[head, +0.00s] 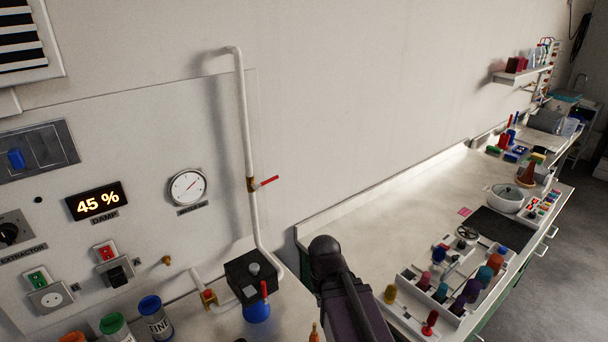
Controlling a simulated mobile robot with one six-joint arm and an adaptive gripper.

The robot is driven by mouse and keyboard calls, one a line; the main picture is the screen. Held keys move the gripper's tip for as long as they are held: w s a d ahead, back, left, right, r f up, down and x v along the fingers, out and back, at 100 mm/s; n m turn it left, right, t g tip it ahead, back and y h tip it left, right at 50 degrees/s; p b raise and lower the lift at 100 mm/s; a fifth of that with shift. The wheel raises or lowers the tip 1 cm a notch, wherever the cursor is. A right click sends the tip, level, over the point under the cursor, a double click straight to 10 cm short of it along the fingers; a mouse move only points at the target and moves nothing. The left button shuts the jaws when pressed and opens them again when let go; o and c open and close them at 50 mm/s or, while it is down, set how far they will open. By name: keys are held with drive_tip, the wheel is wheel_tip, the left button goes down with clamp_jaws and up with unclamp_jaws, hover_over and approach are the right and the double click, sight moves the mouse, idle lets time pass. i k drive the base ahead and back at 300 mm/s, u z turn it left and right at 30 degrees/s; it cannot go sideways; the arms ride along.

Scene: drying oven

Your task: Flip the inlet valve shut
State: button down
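A brass valve (251,184) sits on the vertical white pipe (243,120) in the head view. Its red lever (267,181) sticks out to the right and slightly up, across the pipe. A second brass and red fitting (209,298) is on the lower pipe, left of a black box (252,274); its lever position is too small to tell. No label shows which one is the inlet valve. A dark part of my arm rises at the bottom middle, right of the black box and below the lever. My gripper's fingers are not in view.
A wall panel holds a "45 %" damp display (97,201), a round gauge (187,187) and switches. A blue object (257,311) and jars (154,314) stand below the pipe. The right bench (375,225) carries a tray of bottles (417,316) and a white pot (506,198). Wall space right of the lever is clear.

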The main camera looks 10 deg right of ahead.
sight(256, 187)
drive_tip(key=z, duration=0.15)
drive_tip(key=k, duration=0.85)
drive_tip(key=u, duration=1.35)
drive_tip(key=i, duration=1)
drive_tip(key=z, duration=0.15)
